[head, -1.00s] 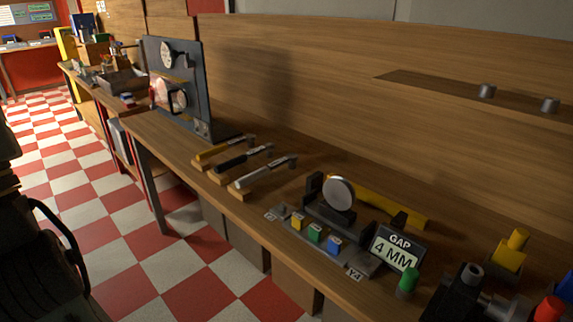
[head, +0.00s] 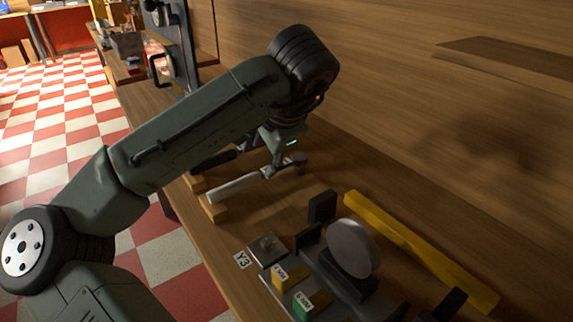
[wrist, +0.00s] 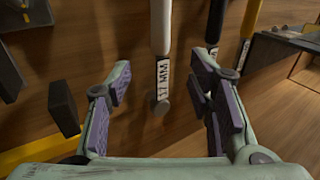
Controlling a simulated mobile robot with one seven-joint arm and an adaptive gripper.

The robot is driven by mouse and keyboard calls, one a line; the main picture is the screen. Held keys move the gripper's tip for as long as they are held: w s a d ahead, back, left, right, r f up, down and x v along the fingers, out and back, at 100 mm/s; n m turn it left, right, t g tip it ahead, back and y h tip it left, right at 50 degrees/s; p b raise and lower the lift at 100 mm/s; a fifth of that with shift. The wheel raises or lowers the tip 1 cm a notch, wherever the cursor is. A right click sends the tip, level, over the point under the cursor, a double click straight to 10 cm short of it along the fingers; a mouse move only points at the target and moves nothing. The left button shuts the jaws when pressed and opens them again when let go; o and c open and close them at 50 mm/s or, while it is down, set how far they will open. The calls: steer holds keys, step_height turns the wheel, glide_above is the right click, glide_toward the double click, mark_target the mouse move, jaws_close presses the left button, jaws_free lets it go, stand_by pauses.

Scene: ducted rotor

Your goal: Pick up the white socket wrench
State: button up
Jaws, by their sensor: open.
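The white socket wrench (head: 238,187) lies on the bench with its handle end on a wooden block. In the wrist view, its white handle (wrist: 160,28) points away, and its "17 MM" label and round socket end are nearer me. My gripper (head: 282,168) is over the wrench's socket end, pointing down. In the wrist view, my gripper (wrist: 160,79) is open, with the labelled shaft between its fingers in the picture. I cannot tell whether the fingertips are level with the shaft. No finger visibly touches it. My arm hides part of the neighbouring wrenches in the head view.
A black wrench (wrist: 214,25) lies close on the right in the wrist view, near the right finger, with a yellow wrench (wrist: 249,20) beyond. A grey disc on a stand (head: 352,248) and a yellow bar (head: 420,249) stand nearer on the bench.

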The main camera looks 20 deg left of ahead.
mark_target(248, 180)
steer(key=shift+g, duration=0.3)
steer(key=x, duration=0.3)
steer(key=s+x, duration=0.1)
steer(key=x, duration=0.1)
steer(key=shift+a+f+p, duration=0.15)
steer(key=shift+a+p, duration=0.15)
steer(key=shift+p, duration=0.05)
steer(key=p+x, duration=0.1)
steer(key=x, duration=0.4)
steer(key=shift+w+a+f, duration=0.25)
steer(key=shift+w+a, duration=0.05)
jaws_close()
